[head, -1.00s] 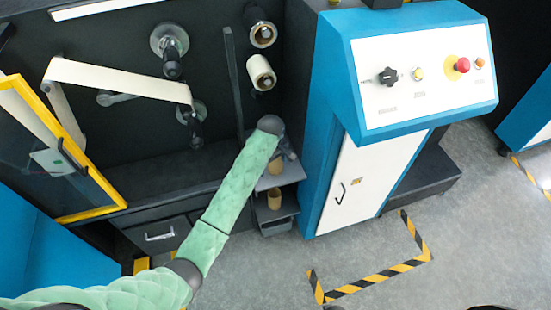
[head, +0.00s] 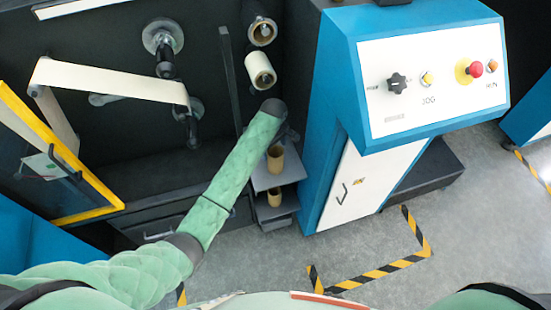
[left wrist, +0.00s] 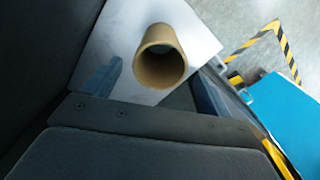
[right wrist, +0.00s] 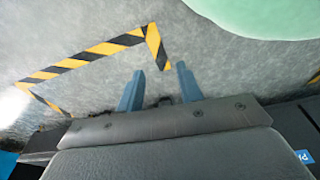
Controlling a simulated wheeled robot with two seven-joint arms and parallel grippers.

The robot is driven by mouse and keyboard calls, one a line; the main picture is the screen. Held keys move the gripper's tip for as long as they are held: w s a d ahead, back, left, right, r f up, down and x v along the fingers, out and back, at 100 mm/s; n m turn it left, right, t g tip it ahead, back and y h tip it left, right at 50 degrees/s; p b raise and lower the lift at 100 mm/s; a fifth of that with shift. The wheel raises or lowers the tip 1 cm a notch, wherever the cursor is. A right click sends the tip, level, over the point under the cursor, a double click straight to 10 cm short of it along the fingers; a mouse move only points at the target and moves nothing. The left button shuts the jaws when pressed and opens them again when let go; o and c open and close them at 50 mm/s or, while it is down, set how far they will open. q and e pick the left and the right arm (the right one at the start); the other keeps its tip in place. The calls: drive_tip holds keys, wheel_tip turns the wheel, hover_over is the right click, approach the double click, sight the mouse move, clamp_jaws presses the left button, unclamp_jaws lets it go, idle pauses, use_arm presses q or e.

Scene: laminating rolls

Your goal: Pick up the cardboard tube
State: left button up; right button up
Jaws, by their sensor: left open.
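A brown hollow cardboard tube (head: 276,160) stands upright on the upper shelf of a small grey rack. A second, similar tube (head: 274,197) stands on the lower shelf. In the left wrist view a tube (left wrist: 165,78) stands upright on a pale surface, its open top facing the camera. My left gripper (left wrist: 159,68) is open, with one blue finger either side of this tube in the picture; I see no contact. In the head view the left wrist hides most of that gripper. My right gripper (right wrist: 160,70) is open and empty above the floor.
The blue cabinet with a control panel (head: 430,80) stands close to the right of the rack (head: 262,180). Two roller cores (head: 260,70) stick out above the rack. A yellow-framed guard (head: 85,212) is at left. Grey floor with striped tape (head: 378,273) is clear in front.

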sight(275, 154)
use_arm(q)
drive_tip(key=shift+s+d+f+p, duration=0.1)
drive_tip(key=shift+f+p, duration=0.35)
drive_tip(key=shift+f, duration=0.05)
wheel_tip(275, 154, down, 3)
drive_tip(key=shift+s+d+p, duration=0.1)
drive_tip(key=shift+d+p, duration=0.05)
drive_tip(key=shift+p, duration=0.6)
drive_tip(key=shift+f, duration=0.65)
use_arm(e)
drive_tip(key=shift+s+d+f, duration=0.3)
drive_tip(key=shift+s+f, duration=0.1)
drive_tip(key=shift+s, duration=0.3)
drive_tip(key=shift+s+d+f, duration=0.25)
drive_tip(key=shift+s+f, duration=0.2)
drive_tip(key=shift+s, duration=0.3)
drive_tip(key=shift+s+d+f, duration=0.3)
drive_tip(key=shift+s+f, duration=0.1)
drive_tip(key=shift+s, duration=0.3)
use_arm(q)
drive_tip(key=c, duration=1.1)
use_arm(e)
drive_tip(key=shift+d, duration=0.1)
